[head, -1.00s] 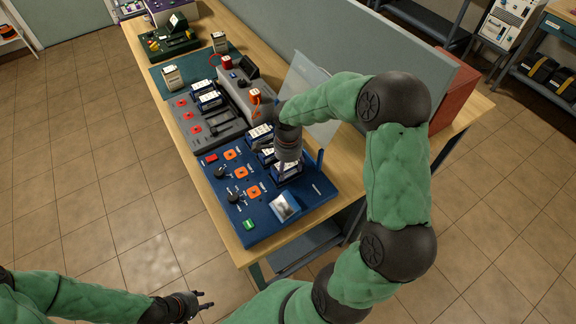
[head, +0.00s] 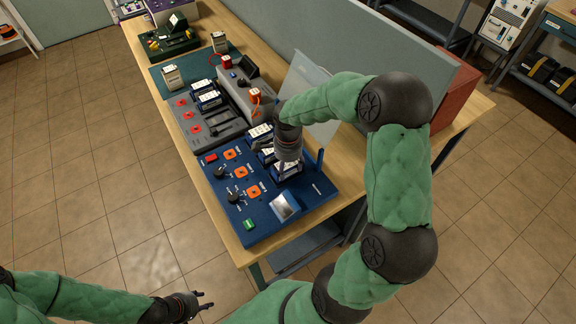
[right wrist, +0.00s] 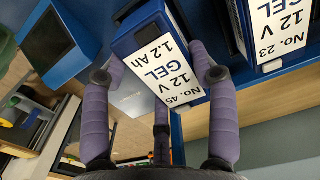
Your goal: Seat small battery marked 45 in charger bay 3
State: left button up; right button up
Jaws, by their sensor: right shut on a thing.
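The small battery marked 45 (right wrist: 165,68) has a blue case and a white label reading "12 V GEL 1.2 Ah". My right gripper (right wrist: 163,72) has a finger on each side of its top and is shut on it. In the head view my right gripper (head: 287,162) is over the near end of the battery row on the blue charger (head: 308,202) and partly hides the battery. I cannot tell how deep the battery sits in the bay; its lower end is hidden. My left gripper (head: 204,299) is open and empty, low at the bottom, away from the table.
The battery marked 23 (right wrist: 275,28) stands beside battery 45 with a narrow gap. A small display (head: 285,206) is on the charger's near side. A grey charger (head: 186,123) with batteries lies beyond. A grey partition (head: 330,45) runs behind the table.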

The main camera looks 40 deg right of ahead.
aim_at(288, 166)
jog(key=shift+f+b, duration=0.55)
jog(key=shift+b, duration=0.1)
dwell(0.6)
jog(key=o, duration=1.4)
jog(key=shift+r+p, duration=3.45)
jog(key=shift+r, duration=2.05)
